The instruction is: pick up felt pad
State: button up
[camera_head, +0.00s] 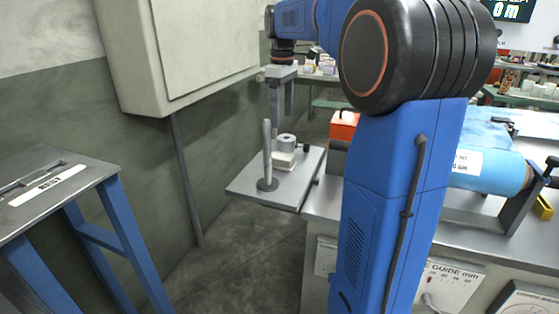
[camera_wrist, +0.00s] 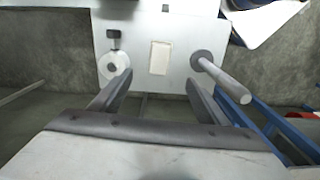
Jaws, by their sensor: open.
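The felt pad looks to be the cream rectangular block (camera_wrist: 159,57), lying on a grey metal shelf (camera_wrist: 178,20) in the wrist view. It also shows in the head view as a pale low block (camera_head: 283,160) on the shelf (camera_head: 250,184). My gripper (camera_head: 281,117) points down above the shelf, with clear space under its fingers. In the wrist view my gripper (camera_wrist: 159,78) is open and empty. Its two fingers are spread apart, and the pad appears between and just beyond their tips. Nothing covers the pad in the wrist view.
An upright metal post on a round base (camera_head: 267,155) stands near the pad; it shows at the right in the wrist view (camera_wrist: 222,75). A round metal spool (camera_wrist: 114,66) and a small dark object (camera_wrist: 113,34) are left of the pad. A wall cabinet (camera_head: 180,50) hangs nearby.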

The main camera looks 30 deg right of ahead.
aim_at(282, 156)
notch_tip(282, 156, down, 16)
jog(key=shift+r, duration=0.1)
dwell(0.6)
jog(key=shift+c, duration=0.6)
jog(key=c, duration=1)
notch_tip(282, 156, up, 10)
jog(key=shift+r, duration=0.1)
jog(key=shift+o, duration=0.4)
